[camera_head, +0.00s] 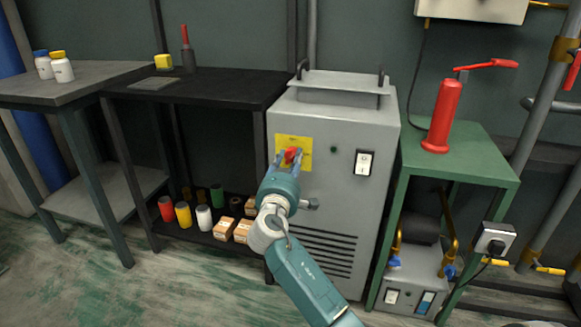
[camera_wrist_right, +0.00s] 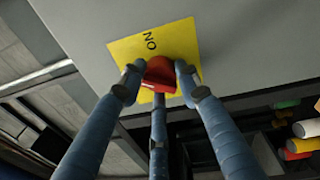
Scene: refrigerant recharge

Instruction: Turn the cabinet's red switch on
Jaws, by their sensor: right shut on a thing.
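The grey cabinet (camera_head: 340,125) stands in the middle of the head view. Its red switch (camera_head: 291,154) sits on a yellow plate (camera_head: 306,143) at the upper left of the front. My right gripper (camera_head: 287,160) is at the switch with its fingers closed around it. In the right wrist view, the fingers (camera_wrist_right: 158,82) press on the sides of the red switch (camera_wrist_right: 160,70). The letters "ON" show on the yellow plate (camera_wrist_right: 125,54) there. The fingers hide part of the switch and the plate. My left gripper is not in view.
A white rocker switch (camera_head: 365,162) and a small dark lamp (camera_head: 334,149) are right of the plate. A green table (camera_head: 480,155) with a red hand pump (camera_head: 443,115) stands to the right. A black shelf table (camera_head: 225,88) stands to the left.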

